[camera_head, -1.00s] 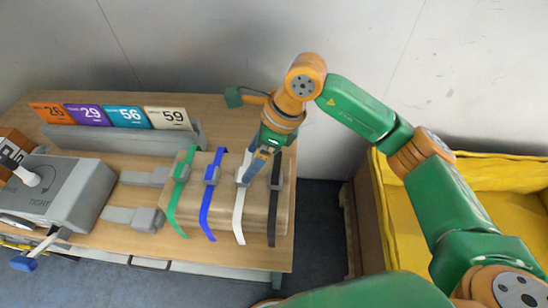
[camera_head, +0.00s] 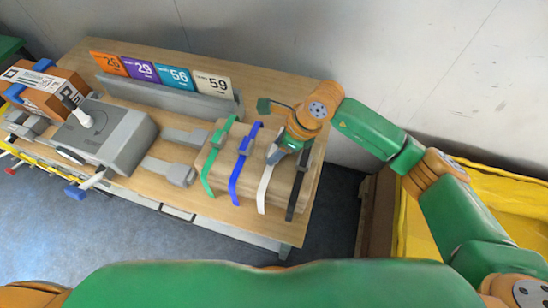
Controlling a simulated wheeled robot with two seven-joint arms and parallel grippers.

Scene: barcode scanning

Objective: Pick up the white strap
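The white strap (camera_head: 263,190) hangs over the front of a wooden block (camera_head: 221,170) on the table, third in a row of straps. Its upper part is hidden behind my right gripper. My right gripper (camera_head: 275,154) points down at the upper end of the white strap, close to or touching it. Its fingers look narrow from here, and I cannot tell whether they grip the strap. My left gripper is not in view.
A green strap (camera_head: 207,176), a blue strap (camera_head: 234,181) and a black strap (camera_head: 293,195) flank the white one. Numbered cards (camera_head: 178,79) stand on a grey holder behind. A grey strapping machine (camera_head: 121,140) and a cardboard box (camera_head: 48,90) are left. A yellow container (camera_head: 420,232) is right.

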